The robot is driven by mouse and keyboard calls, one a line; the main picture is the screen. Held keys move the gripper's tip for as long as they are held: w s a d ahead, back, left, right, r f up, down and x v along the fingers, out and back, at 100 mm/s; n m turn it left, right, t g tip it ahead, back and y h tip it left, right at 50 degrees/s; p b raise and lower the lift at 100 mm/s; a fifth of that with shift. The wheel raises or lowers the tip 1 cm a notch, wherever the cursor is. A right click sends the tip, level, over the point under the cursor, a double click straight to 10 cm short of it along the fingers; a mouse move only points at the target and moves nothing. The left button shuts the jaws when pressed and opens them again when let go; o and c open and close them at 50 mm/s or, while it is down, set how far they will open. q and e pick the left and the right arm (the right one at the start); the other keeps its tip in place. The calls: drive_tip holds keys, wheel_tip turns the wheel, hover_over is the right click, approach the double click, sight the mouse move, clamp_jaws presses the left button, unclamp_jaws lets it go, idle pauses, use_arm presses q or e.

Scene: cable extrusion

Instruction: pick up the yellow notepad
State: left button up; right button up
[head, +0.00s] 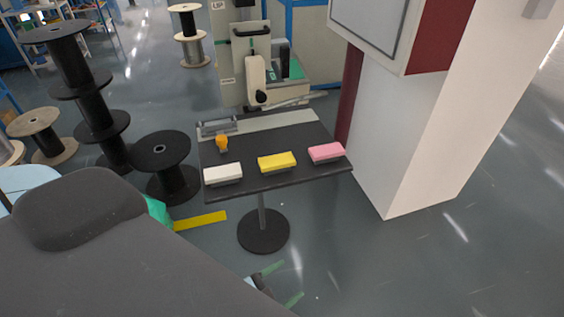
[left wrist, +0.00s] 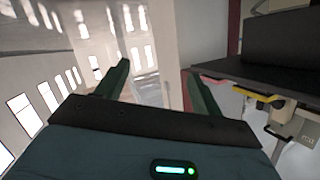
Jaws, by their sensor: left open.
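The yellow notepad (head: 277,162) lies on a small black table (head: 270,181), near its front edge, between a white pad (head: 222,174) and a pink pad (head: 326,152). My left gripper (head: 282,285) shows at the bottom of the head view, below and in front of the table. Its two green fingers are apart with nothing between them. In the left wrist view the open fingers of the left gripper (left wrist: 160,88) point toward empty space, and the yellow notepad (left wrist: 258,98) shows partly at the right, well apart from them. My right gripper is not in view.
An orange-yellow object (head: 222,143) stands on the table behind the white pad. A white pillar (head: 400,150) rises just right of the table. Black spools (head: 162,165) stand at the left. The floor in front of the table is mostly clear.

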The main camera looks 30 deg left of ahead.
use_arm(q)
drive_tip(key=w+d+r+m+t+h, duration=0.1)
drive_tip(key=w+d+r+m+h, duration=0.5)
drive_tip(key=w+r+m+h, duration=0.35)
wheel_tip(320, 180, up, 12)
drive_tip(key=m+g+y+b, duration=0.5)
drive_tip(key=m+g+y, duration=0.95)
drive_tip(key=m, duration=1.25)
hover_over(277, 160)
drive_tip(key=shift+d+g+h, duration=0.35)
drive_tip(key=shift+d+h, duration=0.05)
drive_tip(key=shift+a+r, duration=0.3)
drive_tip(key=shift+a, duration=0.1)
drive_tip(key=shift+f, duration=1.35)
drive_tip(key=shift+f+p, duration=0.4)
drive_tip(key=shift+f, duration=2.2)
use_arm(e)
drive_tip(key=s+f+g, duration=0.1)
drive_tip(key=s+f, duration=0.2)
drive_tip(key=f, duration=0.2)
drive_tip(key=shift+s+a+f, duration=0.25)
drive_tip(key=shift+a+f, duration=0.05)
